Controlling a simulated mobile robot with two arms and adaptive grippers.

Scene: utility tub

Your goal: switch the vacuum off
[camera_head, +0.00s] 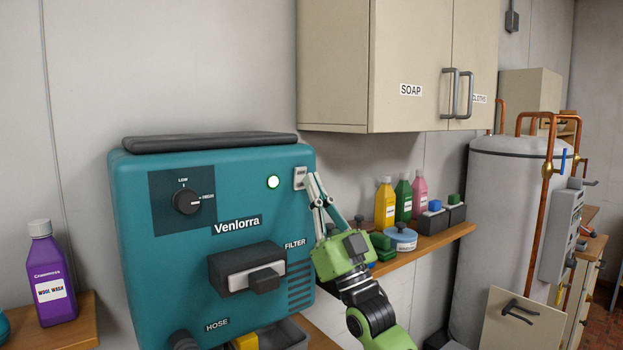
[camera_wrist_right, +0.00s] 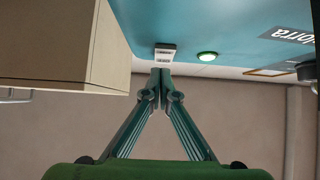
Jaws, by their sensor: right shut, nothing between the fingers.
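The vacuum (camera_head: 135,260) is a teal wall unit marked Venlorra. A small pale switch (camera_head: 300,178) sits at the upper right of its front; it also shows in the right wrist view (camera_wrist_right: 165,52). The round green lamp (camera_head: 273,182) left of the switch is lit; it shows in the wrist view too (camera_wrist_right: 207,56). My right gripper (camera_head: 314,180) is shut and empty, its fingertips (camera_wrist_right: 160,73) right at the switch. I cannot tell whether they touch it. The tips partly cover the switch's right edge in the head view. My left gripper is not in view.
The vacuum's black dial (camera_head: 187,201) points toward HIGH. A beige cabinet (camera_head: 335,70) hangs above and to the right. A wooden shelf (camera_head: 440,240) with bottles and boxes lies behind my right arm. A purple bottle (camera_head: 51,275) stands at the left.

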